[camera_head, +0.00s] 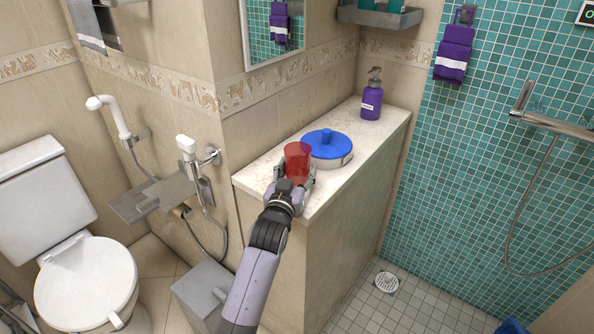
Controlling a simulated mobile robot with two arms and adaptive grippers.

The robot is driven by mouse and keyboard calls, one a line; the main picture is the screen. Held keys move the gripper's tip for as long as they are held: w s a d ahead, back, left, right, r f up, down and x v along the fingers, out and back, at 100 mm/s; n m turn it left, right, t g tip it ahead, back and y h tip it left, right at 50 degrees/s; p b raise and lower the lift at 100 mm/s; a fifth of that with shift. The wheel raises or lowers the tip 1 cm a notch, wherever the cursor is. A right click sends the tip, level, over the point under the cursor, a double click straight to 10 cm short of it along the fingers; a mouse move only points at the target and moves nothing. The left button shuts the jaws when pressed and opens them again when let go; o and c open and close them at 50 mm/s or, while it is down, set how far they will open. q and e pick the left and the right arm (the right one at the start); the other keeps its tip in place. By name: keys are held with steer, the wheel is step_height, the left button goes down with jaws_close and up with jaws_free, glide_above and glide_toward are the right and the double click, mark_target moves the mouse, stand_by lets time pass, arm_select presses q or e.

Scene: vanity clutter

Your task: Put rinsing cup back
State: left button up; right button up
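A red translucent cup (298,160) stands upright at the near end of the pale stone counter (256,178). My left gripper (296,178) is at the cup, with a finger on each side of its lower part. The fingertips are partly hidden by the cup and the wrist, so I cannot tell if they press on it. I cannot tell whether the cup's base touches the counter.
A round container with a blue lid (327,143) sits right behind the cup. A purple pump bottle (371,98) stands farther back. A wall shelf (380,15) hangs above, beside a mirror (272,30). The counter between container and bottle is clear.

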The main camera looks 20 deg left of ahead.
arm_select(q)
steer(key=shift+o, duration=1.4)
steer(key=shift+r, duration=0.2)
steer(key=s, duration=1.2)
steer(key=shift+d, duration=0.3)
